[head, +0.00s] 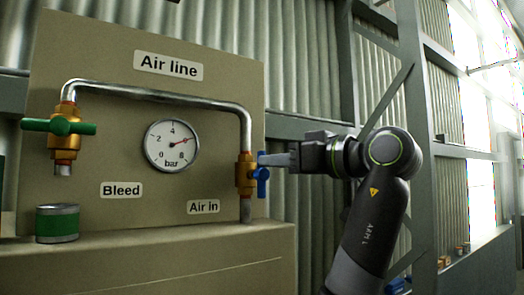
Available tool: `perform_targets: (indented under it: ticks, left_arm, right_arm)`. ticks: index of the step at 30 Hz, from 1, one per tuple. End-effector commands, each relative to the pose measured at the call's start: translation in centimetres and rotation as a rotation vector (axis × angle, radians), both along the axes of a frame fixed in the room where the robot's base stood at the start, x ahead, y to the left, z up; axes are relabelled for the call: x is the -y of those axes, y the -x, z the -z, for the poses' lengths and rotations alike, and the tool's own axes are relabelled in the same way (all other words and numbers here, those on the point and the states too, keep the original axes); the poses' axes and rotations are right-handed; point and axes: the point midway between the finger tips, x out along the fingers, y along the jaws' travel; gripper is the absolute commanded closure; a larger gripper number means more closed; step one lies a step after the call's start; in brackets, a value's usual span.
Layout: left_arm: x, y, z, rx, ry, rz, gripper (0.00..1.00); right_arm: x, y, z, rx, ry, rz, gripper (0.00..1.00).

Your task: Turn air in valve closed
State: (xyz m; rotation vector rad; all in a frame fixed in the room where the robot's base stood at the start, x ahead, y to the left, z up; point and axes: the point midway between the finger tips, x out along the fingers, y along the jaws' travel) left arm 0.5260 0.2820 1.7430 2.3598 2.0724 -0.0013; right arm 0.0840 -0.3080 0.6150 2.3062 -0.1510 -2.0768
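The air in valve is a brass body (243,172) on the vertical pipe above the "Air in" label (203,207). Its blue handle (263,181) is on the right side of the body and looks short and upright from here. My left gripper (268,160) comes from the right, with its grey fingers level and their tips at the upper part of the blue handle. I cannot tell if they touch or grip it, as the fingers are seen from the side. My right gripper is not in view.
A bleed valve with a green crosswise handle (58,127) is at the left, above a green can (57,223) on the ledge. The "Air line" panel (100,60) stands behind the pipe.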

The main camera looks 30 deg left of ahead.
Motion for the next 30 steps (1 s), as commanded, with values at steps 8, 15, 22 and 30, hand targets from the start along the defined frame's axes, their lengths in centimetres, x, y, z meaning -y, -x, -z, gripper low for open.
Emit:
perform_targets:
  ticks: [8, 15, 22, 30]
  left_arm:
    - [-4.0, -0.5, -0.2, 0.0, -0.001, -0.001, 0.66]
    - [-4.7, -0.6, 0.0, 0.0, -0.001, 0.001, 0.66]
    - [-4.6, -0.6, 0.0, 0.0, -0.001, 0.001, 0.75]
    - [-4.6, -0.6, 0.0, 0.0, -0.001, 0.001, 1.0]
  right_arm:
    - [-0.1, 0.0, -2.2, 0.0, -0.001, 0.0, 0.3]
    - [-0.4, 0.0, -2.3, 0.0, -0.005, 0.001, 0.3]
    - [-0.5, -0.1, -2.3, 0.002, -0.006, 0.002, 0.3]
    - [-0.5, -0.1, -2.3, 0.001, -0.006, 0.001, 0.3]
